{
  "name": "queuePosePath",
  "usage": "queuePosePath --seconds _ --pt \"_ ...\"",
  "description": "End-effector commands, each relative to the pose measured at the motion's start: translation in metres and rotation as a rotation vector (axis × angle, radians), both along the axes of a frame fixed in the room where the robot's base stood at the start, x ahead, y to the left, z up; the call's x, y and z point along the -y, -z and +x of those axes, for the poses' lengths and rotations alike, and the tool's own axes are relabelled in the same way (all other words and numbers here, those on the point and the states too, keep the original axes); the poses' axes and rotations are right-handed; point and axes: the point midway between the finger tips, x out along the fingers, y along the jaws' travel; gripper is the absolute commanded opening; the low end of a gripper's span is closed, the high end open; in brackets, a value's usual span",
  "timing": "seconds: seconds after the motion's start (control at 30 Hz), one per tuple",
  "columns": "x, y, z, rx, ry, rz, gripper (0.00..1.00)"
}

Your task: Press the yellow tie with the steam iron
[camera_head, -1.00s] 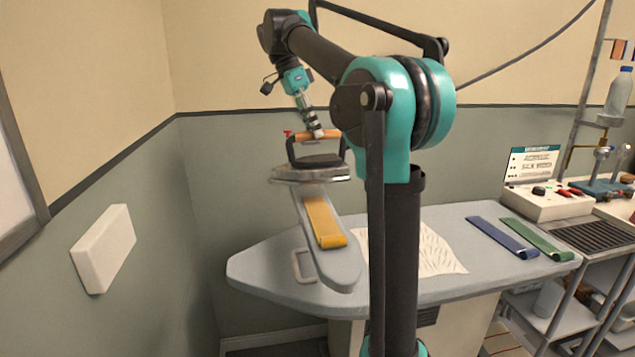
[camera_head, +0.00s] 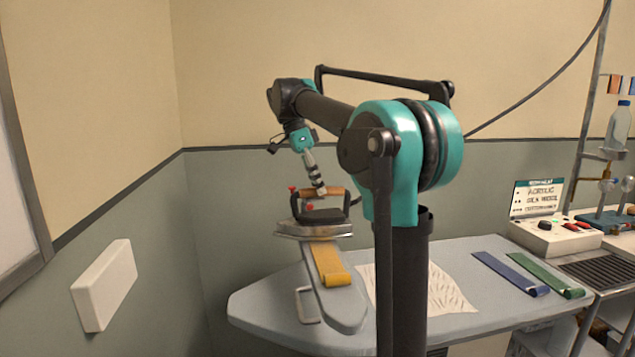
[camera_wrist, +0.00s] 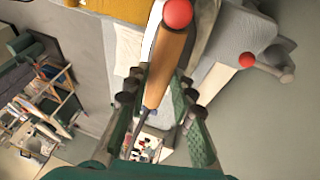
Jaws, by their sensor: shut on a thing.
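The steam iron (camera_head: 317,215) has a dark body, a metal soleplate and a brown wooden handle. My gripper (camera_head: 321,192) is shut on that handle, which also shows between the fingers in the wrist view (camera_wrist: 167,62). The yellow tie (camera_head: 328,265) lies lengthwise on the narrow sleeve board (camera_head: 345,314). The iron is over the far end of the tie and hides that part. I cannot tell whether its soleplate touches the tie.
The sleeve board stands on a grey-blue ironing table (camera_head: 262,305). A white patterned cloth (camera_head: 440,290), a blue tie (camera_head: 510,273) and a green tie (camera_head: 546,275) lie to the right. A control box with a sign (camera_head: 547,236) stands at the far right. The wall is close on the left.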

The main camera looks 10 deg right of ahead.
Motion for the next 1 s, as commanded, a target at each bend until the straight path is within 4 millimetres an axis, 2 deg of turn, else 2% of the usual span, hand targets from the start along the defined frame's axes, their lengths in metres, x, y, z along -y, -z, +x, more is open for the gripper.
queuePosePath --seconds 1.0 --pt "0.0002 0.0052 -0.0002 0.0 0.0 -0.001 0.0"
